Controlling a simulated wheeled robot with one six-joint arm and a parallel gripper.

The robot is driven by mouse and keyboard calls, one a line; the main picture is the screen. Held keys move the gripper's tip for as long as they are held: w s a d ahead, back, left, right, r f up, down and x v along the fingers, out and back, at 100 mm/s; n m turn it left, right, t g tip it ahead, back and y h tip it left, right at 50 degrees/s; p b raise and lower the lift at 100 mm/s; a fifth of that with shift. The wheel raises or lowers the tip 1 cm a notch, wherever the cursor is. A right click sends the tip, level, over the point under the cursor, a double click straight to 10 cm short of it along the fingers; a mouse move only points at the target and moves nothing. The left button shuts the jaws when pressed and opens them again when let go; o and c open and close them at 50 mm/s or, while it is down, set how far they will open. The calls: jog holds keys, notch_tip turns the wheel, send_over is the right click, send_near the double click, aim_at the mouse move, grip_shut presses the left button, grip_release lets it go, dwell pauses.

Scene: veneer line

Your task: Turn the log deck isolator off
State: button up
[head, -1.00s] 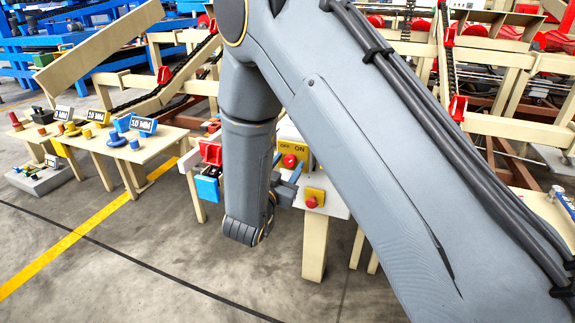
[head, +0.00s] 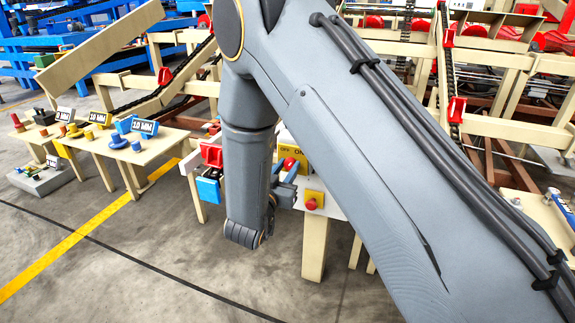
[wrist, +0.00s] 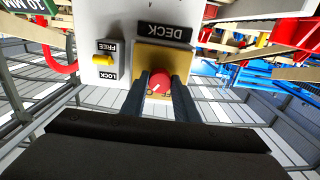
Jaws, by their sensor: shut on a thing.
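The log deck isolator is a yellow plate (wrist: 178,59) on a pale panel, under an upside-down DECK label, with a round red knob (wrist: 158,80). My gripper (wrist: 159,86) has a dark finger on each side of the knob and is shut on it. A small pale mark shows on the knob; which position it points to I cannot tell. In the head view, the red knob (head: 293,163) shows beside my wrist.
A yellow lock switch (wrist: 102,59) marked FREE and LOCK sits beside the isolator. A red push button (head: 311,204) on a yellow box is just below it. A blue and red item (head: 209,172) stands left of my arm. The floor in front is clear.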

jog(key=n+p, duration=0.2)
jog(key=n, duration=0.1)
jog(key=shift+r+n+p, duration=0.15)
jog(key=shift+n+p, duration=0.25)
jog(key=n+p, duration=0.2)
jog(key=n, duration=0.2)
jog(key=shift+p, duration=0.4)
jog(key=n+p, duration=0.1)
jog(key=n, duration=0.3)
jog(key=shift+p, duration=0.35)
jog(key=shift+n+p, duration=0.7)
jog(key=shift+n, duration=1.2)
jog(key=o, duration=1.1)
jog(key=shift+c, duration=0.2)
